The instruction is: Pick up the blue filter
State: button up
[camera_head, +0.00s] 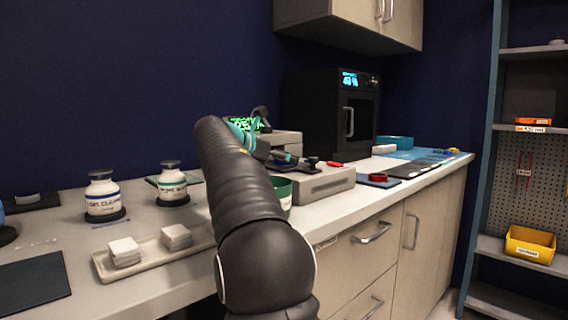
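My arm rises from the bottom centre and bends over the counter. Its far end, with my gripper (278,157), is small and dark above the grey box-shaped device, partly behind my own arm. I cannot tell whether the fingers are open or shut, or whether they hold anything. No object is clearly recognisable as the blue filter. A small dark-blue shape (287,157) shows close to the gripper, too small to identify. A teal-blue open box (394,142) stands farther back on the counter, apart from the gripper.
A grey device (325,182) stands right of my arm, with a green cup (283,190) by its front. A black oven-like machine (330,115) is behind. Two labelled jars (102,196) (173,183) and a tray (150,262) with white stacks are on the left. Cabinets overhang.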

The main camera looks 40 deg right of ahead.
jog(key=c, duration=1.4)
jog(key=shift+o, duration=0.2)
jog(key=shift+r+p, duration=0.3)
jog(key=shift+r, duration=0.25)
jog(key=r, duration=0.1)
jog(key=r+p, duration=0.1)
jog(key=r, duration=0.2)
jog(key=shift+s+d+p, duration=0.25)
jog(key=shift+s+p, duration=0.05)
jog(key=shift+s, duration=0.05)
jog(key=s+d+r+p, duration=0.1)
jog(key=s+d+r, duration=0.5)
jog(key=s, duration=0.2)
jog(key=shift+d+p, duration=0.3)
jog(key=shift+d, duration=0.1)
